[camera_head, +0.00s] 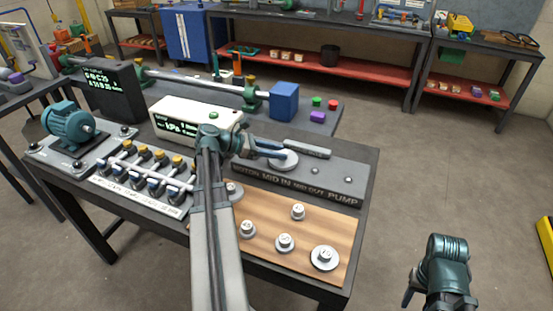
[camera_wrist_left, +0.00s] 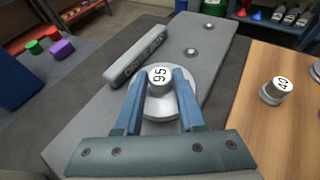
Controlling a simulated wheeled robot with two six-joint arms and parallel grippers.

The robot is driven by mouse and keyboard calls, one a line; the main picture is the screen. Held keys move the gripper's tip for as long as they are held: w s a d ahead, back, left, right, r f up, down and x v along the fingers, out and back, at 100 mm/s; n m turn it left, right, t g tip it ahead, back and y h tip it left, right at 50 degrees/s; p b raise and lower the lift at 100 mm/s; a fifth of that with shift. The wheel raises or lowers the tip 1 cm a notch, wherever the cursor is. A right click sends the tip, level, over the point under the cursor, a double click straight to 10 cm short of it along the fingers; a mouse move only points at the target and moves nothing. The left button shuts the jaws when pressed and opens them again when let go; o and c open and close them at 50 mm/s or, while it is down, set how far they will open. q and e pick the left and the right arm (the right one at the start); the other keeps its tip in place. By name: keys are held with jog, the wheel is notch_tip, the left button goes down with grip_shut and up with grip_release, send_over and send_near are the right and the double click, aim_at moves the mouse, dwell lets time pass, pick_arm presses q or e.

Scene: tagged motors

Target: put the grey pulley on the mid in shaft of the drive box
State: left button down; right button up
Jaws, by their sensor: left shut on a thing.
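My left gripper (camera_head: 284,155) is shut on the grey pulley (camera_head: 283,163), a flat disc with a raised hub. In the left wrist view the pulley (camera_wrist_left: 163,104) sits between the blue fingers, its hub top marked 95. It is over the left part of the grey drive box (camera_head: 333,177), whose front reads MOTOR, MID IN, MID OUT, PUMP. Two bare shafts show to its right, one nearer (camera_head: 315,170) and one farther (camera_head: 348,179). The pulley hides what is below it, so I cannot tell whether it is on a shaft. My right gripper (camera_head: 412,292) hangs at the lower right, away from the table.
A wooden board (camera_head: 262,236) in front of the drive box bears several other numbered pulleys, one being a large one (camera_head: 324,257). A raised grey bar (camera_head: 307,148) lies behind the held pulley. A white display box (camera_head: 190,118) and a teal motor (camera_head: 70,127) stand left.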

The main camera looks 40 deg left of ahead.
pick_arm(q)
jog(key=shift+f, duration=0.2)
pick_arm(e)
jog(key=shift+f, duration=0.25)
pick_arm(q)
jog(key=shift+f, duration=0.2)
jog(key=c, duration=0.5)
grip_release()
pick_arm(e)
jog(key=shift+f, duration=0.15)
pick_arm(q)
jog(key=shift+r, duration=0.3)
jog(key=p+v, duration=0.4)
jog(key=v, duration=0.8)
jog(key=shift+p, duration=0.4)
pick_arm(e)
jog(key=shift+r, duration=2.45)
